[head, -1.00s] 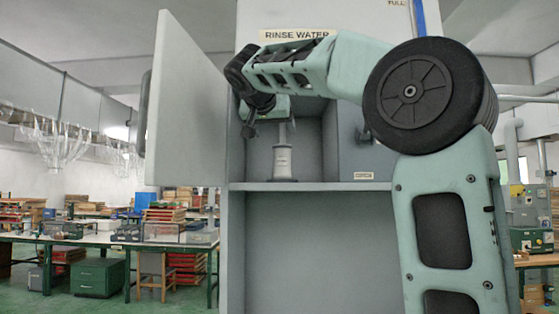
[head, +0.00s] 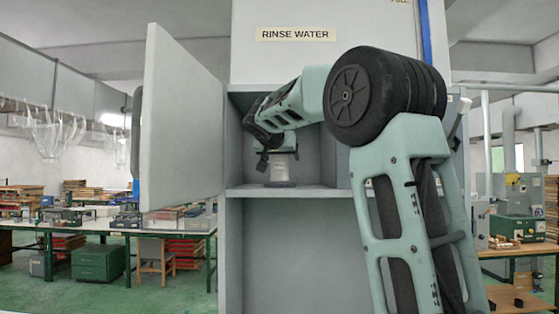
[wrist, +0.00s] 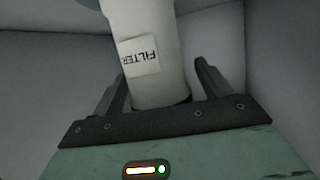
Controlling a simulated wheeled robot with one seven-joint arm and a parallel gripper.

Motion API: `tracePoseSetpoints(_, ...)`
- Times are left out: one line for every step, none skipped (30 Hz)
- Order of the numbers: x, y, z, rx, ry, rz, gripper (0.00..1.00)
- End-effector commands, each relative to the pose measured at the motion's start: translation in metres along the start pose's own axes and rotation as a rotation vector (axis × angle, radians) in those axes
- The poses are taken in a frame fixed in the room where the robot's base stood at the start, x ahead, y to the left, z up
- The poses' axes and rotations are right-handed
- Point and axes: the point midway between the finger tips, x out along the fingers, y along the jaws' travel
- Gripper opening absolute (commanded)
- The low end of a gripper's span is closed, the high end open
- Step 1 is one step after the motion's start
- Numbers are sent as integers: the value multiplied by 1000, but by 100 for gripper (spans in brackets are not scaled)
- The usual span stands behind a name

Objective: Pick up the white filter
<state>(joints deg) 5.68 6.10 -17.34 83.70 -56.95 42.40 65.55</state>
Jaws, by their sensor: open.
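The white filter (wrist: 140,45) is a pale cylinder with a label reading FILTER. In the wrist view it lies between the two dark fingers of my gripper (wrist: 160,72), with a gap visible at the right finger. The jaws are open; I cannot tell whether the left finger touches it. In the head view the filter (head: 281,170) stands in the open cabinet compartment, its upper part hidden by my gripper (head: 275,152).
The cabinet (head: 285,210) has a swung-open door (head: 182,120) on the left and a RINSE WATER sign (head: 296,34) above. The compartment walls are close around my gripper. A green workbench (head: 90,228) stands further back left.

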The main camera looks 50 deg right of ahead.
Motion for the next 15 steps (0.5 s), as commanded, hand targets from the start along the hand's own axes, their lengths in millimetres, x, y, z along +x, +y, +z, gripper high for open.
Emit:
tracePoseSetpoints(2,0,-1,0,0,1,77)
tracePoseSetpoints(2,0,0,0,0,0,77)
tracePoseSetpoints(2,0,0,0,0,0,77)
tracePoseSetpoints(2,0,0,0,0,0,77)
tracePoseSetpoints(2,0,0,0,0,0,77)
tracePoseSetpoints(2,0,0,0,1,0,77)
tracePoseSetpoints(2,0,0,0,0,0,77)
tracePoseSetpoints(2,0,0,0,1,0,69)
tracePoseSetpoints(2,0,0,0,1,-1,58)
tracePoseSetpoints(2,0,0,0,1,-1,49)
tracePoseSetpoints(2,0,0,0,1,-1,41)
tracePoseSetpoints(2,0,0,0,1,-1,30)
tracePoseSetpoints(2,0,0,0,1,-1,26)
tracePoseSetpoints(2,0,0,0,1,-1,26)
tracePoseSetpoints(1,0,0,0,1,-1,26)
